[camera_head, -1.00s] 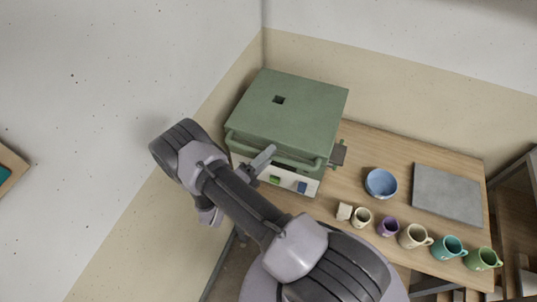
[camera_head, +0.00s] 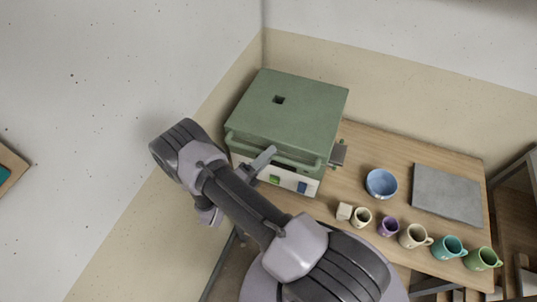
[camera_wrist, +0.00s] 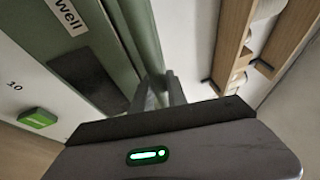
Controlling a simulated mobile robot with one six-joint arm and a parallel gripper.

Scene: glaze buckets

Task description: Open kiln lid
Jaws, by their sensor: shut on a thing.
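The green kiln (camera_head: 285,115) stands at the back left of the table, its lid (camera_head: 300,105) down flat. A green handle bar (camera_head: 285,158) runs along the lid's front edge. My gripper (camera_head: 268,155) reaches the handle near its middle. In the wrist view my gripper's fingers (camera_wrist: 160,92) are shut on the green handle (camera_wrist: 146,40), which runs up from between them. The exact contact is partly hidden by the fingers.
A blue bowl (camera_head: 381,183), a grey slab (camera_head: 447,194) and a row of mugs, including a teal mug (camera_head: 449,247), are on the wooden table (camera_head: 400,155) right of the kiln.

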